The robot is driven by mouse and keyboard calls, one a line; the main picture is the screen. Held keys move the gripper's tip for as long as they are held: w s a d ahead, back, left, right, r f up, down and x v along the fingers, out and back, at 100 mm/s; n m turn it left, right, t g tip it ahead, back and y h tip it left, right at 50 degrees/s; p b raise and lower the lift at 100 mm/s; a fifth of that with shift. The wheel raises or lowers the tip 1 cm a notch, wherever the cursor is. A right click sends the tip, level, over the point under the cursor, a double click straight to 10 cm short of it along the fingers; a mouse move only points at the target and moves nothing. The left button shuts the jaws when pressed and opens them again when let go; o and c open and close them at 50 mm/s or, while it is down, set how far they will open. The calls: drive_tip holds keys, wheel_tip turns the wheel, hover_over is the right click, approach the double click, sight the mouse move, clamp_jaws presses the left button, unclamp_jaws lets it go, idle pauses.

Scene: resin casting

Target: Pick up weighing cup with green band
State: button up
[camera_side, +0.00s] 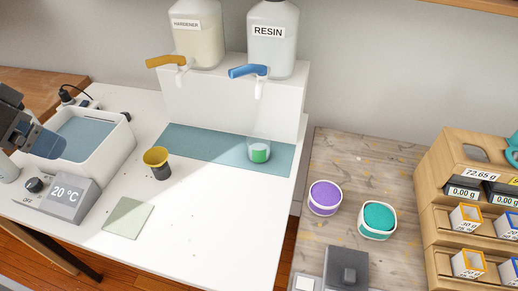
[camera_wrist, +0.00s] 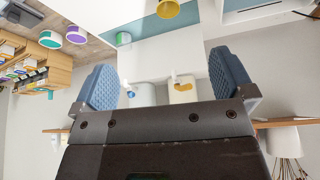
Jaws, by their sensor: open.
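The weighing cup with green band (camera_side: 259,146) is a clear cup with green in its lower part. It stands upright on the teal mat (camera_side: 200,145), below and in front of the resin tap. It also shows small at the top of the wrist view (camera_wrist: 123,38), where the picture is upside down.
The white bath (camera_side: 122,140) and a 20 °C display (camera_side: 66,191) are at left. Resin (camera_side: 272,45) and hardener (camera_side: 197,35) bottles stand behind. Purple (camera_side: 325,197) and teal (camera_side: 378,218) tubs are right.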

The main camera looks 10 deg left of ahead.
drive_tip(key=w+d+f+m+h, duration=0.1)
drive_tip(key=w+d+m, duration=0.1)
drive_tip(key=w, duration=0.3)
drive_tip(key=w+d+f+m, duration=0.1)
drive_tip(key=w+d+f, duration=0.15)
drive_tip(key=w, duration=0.25)
drive_tip(key=w+d+f+m, duration=0.2)
drive_tip(key=w+d+f, duration=0.2)
drive_tip(key=f, duration=0.3)
drive_tip(key=w+d+f+m+g+h, duration=0.1)
drive_tip(key=w+d+f, duration=0.3)
drive_tip(key=w+f, duration=0.2)
drive_tip(key=w+d+f+m+g, duration=0.1)
drive_tip(key=w+d+f, duration=0.3)
drive_tip(key=f, duration=0.5)
drive_tip(key=shift+w+d+f+m+h, duration=0.1)
drive_tip(key=shift+w+m+h, duration=0.3)
drive_tip(key=shift+w+m, duration=0.35)
approach(257, 145)
drive_tip(key=shift+s+d+f, duration=0.3)
drive_tip(key=shift+d+f, duration=0.5)
drive_tip(key=shift+s+d+f, duration=0.35)
drive_tip(key=shift+d+f, duration=0.4)
drive_tip(key=shift+d, duration=0.05)
drive_tip(key=shift+x, duration=1.45)
drive_tip(key=c, duration=1.1)
